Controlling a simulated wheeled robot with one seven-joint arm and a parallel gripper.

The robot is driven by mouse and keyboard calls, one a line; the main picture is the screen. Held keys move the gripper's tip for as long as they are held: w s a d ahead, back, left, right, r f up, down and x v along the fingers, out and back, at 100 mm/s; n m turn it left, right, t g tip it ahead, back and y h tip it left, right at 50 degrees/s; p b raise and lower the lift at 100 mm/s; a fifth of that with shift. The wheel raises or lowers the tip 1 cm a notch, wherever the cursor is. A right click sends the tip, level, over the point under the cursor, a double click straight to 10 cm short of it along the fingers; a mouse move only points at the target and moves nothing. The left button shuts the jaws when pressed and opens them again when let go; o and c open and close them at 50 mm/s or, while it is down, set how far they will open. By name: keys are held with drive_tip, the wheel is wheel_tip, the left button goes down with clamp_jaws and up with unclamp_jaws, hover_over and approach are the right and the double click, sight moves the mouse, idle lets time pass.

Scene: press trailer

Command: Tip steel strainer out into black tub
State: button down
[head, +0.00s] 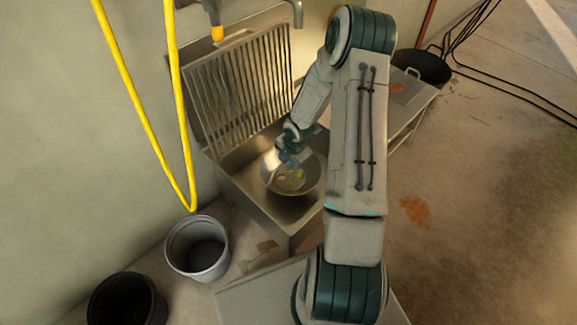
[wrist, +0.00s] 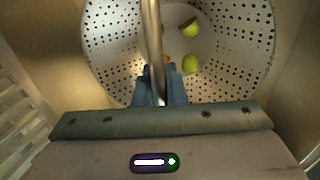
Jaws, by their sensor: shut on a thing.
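The steel strainer (head: 283,184) is a round perforated bowl at the sink basin. In the wrist view the strainer (wrist: 105,45) fills the top, with its steel handle bar running up the middle. My gripper (head: 289,161) is shut on this bar, and its blue fingers (wrist: 160,88) sit either side of it. Several yellow-green food pieces (wrist: 190,63) and a bit of orange lie in the bowl. One black tub (head: 127,300) stands on the floor at the lower left. Another black tub (head: 422,66) stands at the upper right; its contents are not visible.
A grey bucket (head: 197,248) stands between the sink (head: 243,188) and the lower-left black tub. A slatted rack (head: 245,85) leans behind the basin. A yellow hose (head: 150,115) hangs at the left. Black cables (head: 510,85) cross the open floor at the right.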

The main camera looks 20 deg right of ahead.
wheel_tip(320, 180, up, 7)
drive_tip(key=p, duration=0.3)
drive_tip(key=shift+f, duration=0.1)
wheel_tip(320, 180, up, 18)
drive_tip(key=p, duration=1.8)
drive_tip(key=shift+r, duration=0.2)
drive_tip(key=shift+a, duration=0.1)
